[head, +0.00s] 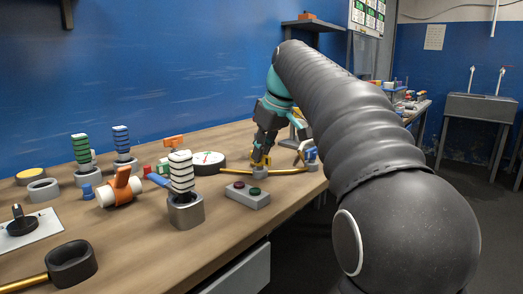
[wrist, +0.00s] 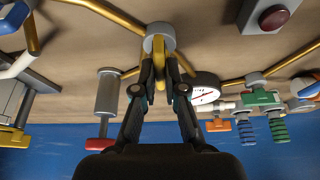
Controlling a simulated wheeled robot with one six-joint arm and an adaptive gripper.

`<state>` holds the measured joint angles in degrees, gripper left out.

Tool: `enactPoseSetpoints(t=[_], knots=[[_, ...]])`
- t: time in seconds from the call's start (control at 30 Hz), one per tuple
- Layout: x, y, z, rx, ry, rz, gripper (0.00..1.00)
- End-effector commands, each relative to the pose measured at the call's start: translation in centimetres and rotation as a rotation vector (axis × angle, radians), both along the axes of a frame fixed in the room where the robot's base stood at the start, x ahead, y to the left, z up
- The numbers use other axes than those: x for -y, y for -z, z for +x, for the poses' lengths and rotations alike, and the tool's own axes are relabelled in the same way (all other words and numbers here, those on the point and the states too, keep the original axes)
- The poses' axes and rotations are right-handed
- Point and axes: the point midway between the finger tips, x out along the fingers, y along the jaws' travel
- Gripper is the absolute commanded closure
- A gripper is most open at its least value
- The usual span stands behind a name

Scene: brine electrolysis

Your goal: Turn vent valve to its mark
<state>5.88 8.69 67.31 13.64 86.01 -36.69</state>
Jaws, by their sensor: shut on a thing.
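A small valve with a round grey body (head: 260,172) sits on a brass pipe on the bench; I take it to be the vent valve. Its yellow handle (wrist: 160,76) stands between my fingertips in the wrist view. My gripper (head: 262,158) reaches down from above and is shut on this handle. The grey body shows in the wrist view (wrist: 153,30) just beyond the fingertips. The fingers cover part of the handle, and I cannot make out a mark.
A white-faced gauge (head: 208,162) stands close to the left of the valve. A ribbed white stack in a grey holder (head: 185,211) and an orange-handled valve (head: 121,187) stand further left.

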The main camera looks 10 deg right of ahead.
Motion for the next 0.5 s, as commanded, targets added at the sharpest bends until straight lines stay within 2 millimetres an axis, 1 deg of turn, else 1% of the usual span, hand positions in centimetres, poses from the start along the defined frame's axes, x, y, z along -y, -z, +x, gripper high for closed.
enactPoseSetpoints(t=[0.17,0.5], knots=[[-0.16,-0.18,-0.11,-0.001,0.113,0.000,1.00],[-0.31,-0.11,-0.09,0.000,0.426,-0.001,1.00]])
